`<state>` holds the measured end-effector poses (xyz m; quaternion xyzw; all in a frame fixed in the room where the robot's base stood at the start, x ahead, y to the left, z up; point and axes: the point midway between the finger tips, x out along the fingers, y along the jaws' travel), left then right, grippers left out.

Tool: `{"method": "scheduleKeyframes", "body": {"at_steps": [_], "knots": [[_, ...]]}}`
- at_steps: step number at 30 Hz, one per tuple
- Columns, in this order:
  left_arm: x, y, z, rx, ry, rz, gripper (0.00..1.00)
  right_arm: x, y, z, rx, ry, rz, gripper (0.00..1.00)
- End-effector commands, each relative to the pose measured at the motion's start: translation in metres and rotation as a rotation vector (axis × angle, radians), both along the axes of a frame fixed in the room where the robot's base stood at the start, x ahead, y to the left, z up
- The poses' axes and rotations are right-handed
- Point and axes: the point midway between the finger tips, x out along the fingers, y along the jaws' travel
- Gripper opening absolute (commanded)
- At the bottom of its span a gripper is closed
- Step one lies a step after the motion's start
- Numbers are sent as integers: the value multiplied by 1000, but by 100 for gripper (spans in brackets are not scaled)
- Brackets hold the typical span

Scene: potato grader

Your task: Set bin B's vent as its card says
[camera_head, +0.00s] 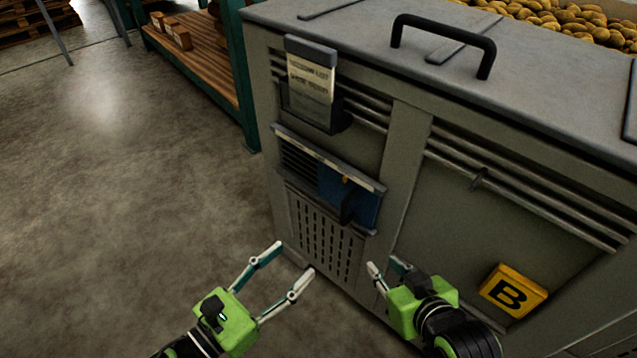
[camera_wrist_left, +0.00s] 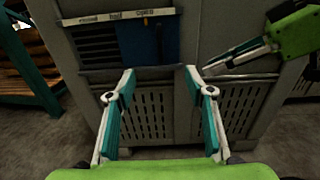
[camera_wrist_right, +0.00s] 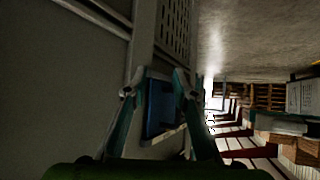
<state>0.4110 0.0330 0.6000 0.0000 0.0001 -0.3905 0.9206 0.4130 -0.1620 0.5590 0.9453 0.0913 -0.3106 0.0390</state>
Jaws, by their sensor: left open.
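Bin B (camera_head: 400,150) is a grey metal bin with a yellow B plate (camera_head: 513,291). Its card (camera_head: 310,82) sits in a holder at the upper left of the front; its print is too blurred to read. Below is the vent (camera_head: 298,160), with a blue slider (camera_head: 365,205) and dark handle at its right part and slats bare at left. In the left wrist view the slider (camera_wrist_left: 133,45) lies under a small lettered scale (camera_wrist_left: 120,17). My left gripper (camera_head: 293,260) is open and empty, below the vent. My right gripper (camera_head: 385,266) is open and empty, below and right of it.
A perforated panel (camera_head: 320,235) lies under the vent. Rails (camera_head: 520,190) run along the bin's front. A black handle (camera_head: 445,30) stands on the lid, with potatoes (camera_head: 570,22) behind. A teal-framed shelf (camera_head: 200,60) stands at the left. The floor (camera_head: 110,200) there is clear.

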Motion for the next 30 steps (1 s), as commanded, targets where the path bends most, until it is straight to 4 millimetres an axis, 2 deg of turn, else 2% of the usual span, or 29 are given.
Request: {"method": "scheduleKeyframes", "body": {"at_steps": [15,30], "knots": [[-20,21,-2,-1,2,0,49,42,20,61,78,-331,23,25],[-38,39,-2,-1,1,0,49,57,33,134,161,-664,44,25]]}}
